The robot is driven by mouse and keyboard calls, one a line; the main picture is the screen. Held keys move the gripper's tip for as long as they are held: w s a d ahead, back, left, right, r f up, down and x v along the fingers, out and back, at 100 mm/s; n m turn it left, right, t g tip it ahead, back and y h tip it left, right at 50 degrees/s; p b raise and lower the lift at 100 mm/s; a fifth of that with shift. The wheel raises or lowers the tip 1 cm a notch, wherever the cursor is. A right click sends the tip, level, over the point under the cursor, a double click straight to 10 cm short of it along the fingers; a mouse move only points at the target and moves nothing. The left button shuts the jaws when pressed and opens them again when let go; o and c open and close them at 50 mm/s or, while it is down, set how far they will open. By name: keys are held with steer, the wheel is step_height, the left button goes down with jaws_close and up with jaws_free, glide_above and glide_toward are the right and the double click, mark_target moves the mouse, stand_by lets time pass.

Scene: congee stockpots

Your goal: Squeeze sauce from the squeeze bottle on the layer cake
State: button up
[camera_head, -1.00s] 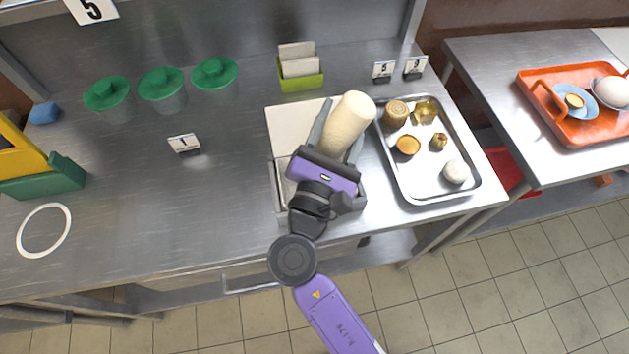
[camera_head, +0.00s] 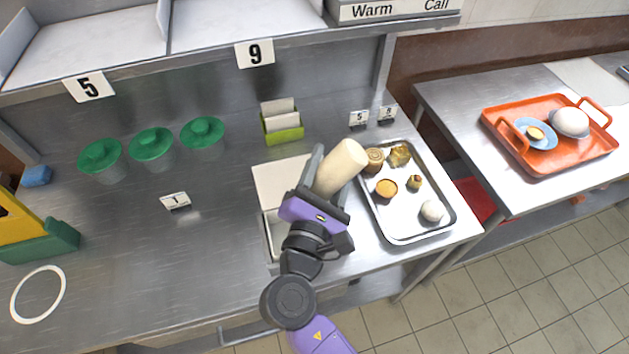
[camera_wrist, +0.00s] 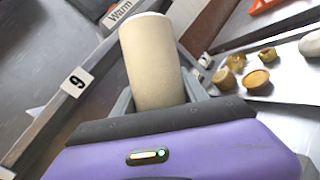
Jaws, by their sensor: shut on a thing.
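The squeeze bottle appears to be the plain cream-coloured cylinder (camera_head: 341,166) held in my gripper (camera_head: 331,178). It also shows in the wrist view (camera_wrist: 152,62), tilted, between the two fingers. My gripper is shut on it, above the counter at the left edge of the metal tray (camera_head: 405,238). Its nozzle is not visible. Several small foods lie on the tray. A round brown piece with ringed markings (camera_head: 374,160), just right of the bottle's far end, may be the layer cake; I cannot tell for sure.
The tray also holds a golden piece (camera_head: 400,154), a tart (camera_head: 386,188) and a white bun (camera_head: 432,211). A pale box (camera_head: 280,185) lies under my gripper. Green-lidded containers (camera_head: 151,144) and a green card holder (camera_head: 283,126) stand behind. An orange tray (camera_head: 560,160) is on the right table.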

steer(key=d+f+m+g+y+p, duration=0.35)
steer(key=f+m+g, duration=0.2)
steer(key=m, duration=0.25)
steer(key=a+r+m+y+p, duration=0.1)
steer(key=a+r+m+y, duration=0.1)
steer(key=s+a+r+m+g+y+p, duration=0.1)
steer(key=a+r+m+y, duration=0.1)
steer(key=a+r+y, duration=0.1)
steer(key=a+r+m+y+p, duration=0.2)
steer(key=a, duration=0.1)
steer(key=shift+s+r+g, duration=0.15)
steer(key=shift+r+g, duration=0.2)
steer(key=shift+r, duration=0.05)
step_height(320, 180, up, 6)
steer(key=a+m+y+p, duration=0.1)
steer(key=a+m+y, duration=0.2)
steer(key=y, duration=0.1)
steer(key=shift+s+r, duration=0.15)
steer(key=shift+s, duration=0.3)
